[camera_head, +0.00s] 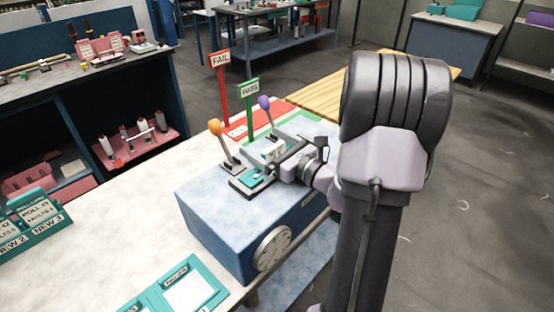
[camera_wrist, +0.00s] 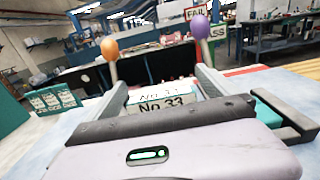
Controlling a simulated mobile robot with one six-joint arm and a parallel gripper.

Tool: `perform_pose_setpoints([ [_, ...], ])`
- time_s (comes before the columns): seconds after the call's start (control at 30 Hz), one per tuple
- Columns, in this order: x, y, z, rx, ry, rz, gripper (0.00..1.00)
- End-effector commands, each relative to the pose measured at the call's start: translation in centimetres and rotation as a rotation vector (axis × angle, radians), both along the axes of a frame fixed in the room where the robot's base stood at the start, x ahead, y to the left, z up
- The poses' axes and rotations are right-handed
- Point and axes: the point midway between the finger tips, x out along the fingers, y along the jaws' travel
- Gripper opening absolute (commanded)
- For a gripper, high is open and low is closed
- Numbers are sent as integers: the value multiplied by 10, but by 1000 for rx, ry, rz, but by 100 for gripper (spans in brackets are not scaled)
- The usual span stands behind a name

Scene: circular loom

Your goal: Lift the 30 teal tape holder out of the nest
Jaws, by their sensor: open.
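A blue box-shaped fixture (camera_head: 225,235) stands on the pale bench, with a dark nest plate on its top. A teal piece (camera_head: 256,174) shows there beside my gripper (camera_head: 272,160), partly hidden by it. In the wrist view my gripper (camera_wrist: 163,92) has its two fingers apart. A white-labelled block reading "No 33" (camera_wrist: 166,103) shows between them. I cannot tell whether the fingers touch it. No label reading 30 is visible. A teal part (camera_wrist: 272,104) also shows at the right, behind the dark gripper body.
A lever with an orange knob (camera_head: 215,127) and one with a purple knob (camera_head: 264,102) rise close to my gripper. Red FAIL (camera_head: 220,59) and green PASS (camera_head: 250,90) signs stand behind.

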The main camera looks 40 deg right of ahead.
Motion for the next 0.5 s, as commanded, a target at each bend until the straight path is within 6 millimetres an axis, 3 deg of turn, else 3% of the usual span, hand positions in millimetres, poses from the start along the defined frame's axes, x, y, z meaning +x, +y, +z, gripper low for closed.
perform_pose_setpoints([
  [0.07,0,0,0,0,0,0,94],
  [0.4,0,0,0,0,0,1,28],
  [0.5,0,0,1,-1,0,0,24],
])
